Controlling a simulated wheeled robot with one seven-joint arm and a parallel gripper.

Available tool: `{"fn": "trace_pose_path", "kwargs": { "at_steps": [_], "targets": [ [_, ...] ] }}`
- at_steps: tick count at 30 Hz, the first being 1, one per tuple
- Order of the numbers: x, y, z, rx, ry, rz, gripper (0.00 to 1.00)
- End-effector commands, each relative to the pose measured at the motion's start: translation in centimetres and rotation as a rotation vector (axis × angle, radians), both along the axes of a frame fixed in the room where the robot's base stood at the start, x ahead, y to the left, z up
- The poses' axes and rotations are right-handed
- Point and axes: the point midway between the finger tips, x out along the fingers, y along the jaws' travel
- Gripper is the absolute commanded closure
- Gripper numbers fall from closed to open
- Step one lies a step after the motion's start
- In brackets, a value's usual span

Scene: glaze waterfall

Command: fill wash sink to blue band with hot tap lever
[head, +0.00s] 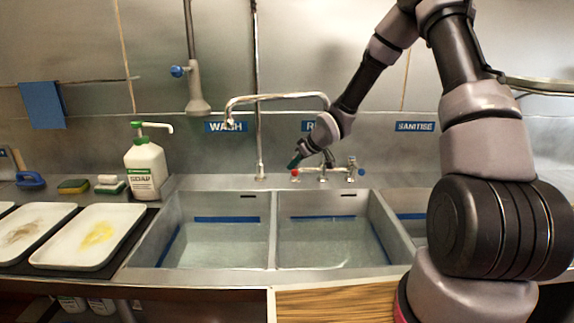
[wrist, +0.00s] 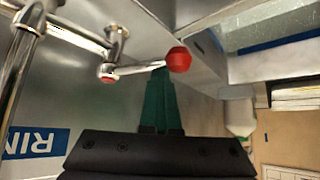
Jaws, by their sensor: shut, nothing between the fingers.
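The wash sink (head: 160,222) is the left basin under the WASH label (head: 226,126). A blue band (head: 226,219) runs along its back wall, with pale grey-green below it; I cannot tell how high any water stands. The mixer tap (head: 322,170) has a red-ended hot lever (head: 295,173) on its left and a blue-ended lever (head: 361,171) on its right. Its spout (head: 275,97) points left, its mouth above the wash side; no stream shows. My gripper (head: 294,163) is shut and empty, its green fingertips (wrist: 160,72) right beside the red knob (wrist: 180,59); contact is unclear.
The middle basin (head: 374,215) has its own blue band, and a third basin lies right, partly behind my arm. A soap bottle (head: 146,168), sponges (head: 74,187) and trays (head: 50,255) stand left. A spray head (head: 197,100) hangs above.

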Motion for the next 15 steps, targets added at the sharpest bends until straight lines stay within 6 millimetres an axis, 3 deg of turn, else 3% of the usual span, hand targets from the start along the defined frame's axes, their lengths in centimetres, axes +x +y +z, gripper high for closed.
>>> {"fn": "trace_pose_path", "kwargs": {
  "at_steps": [15],
  "targets": [
    [-0.17, -1.32, -0.1, -0.002, 0.003, -0.004, 1.0]
  ]
}}
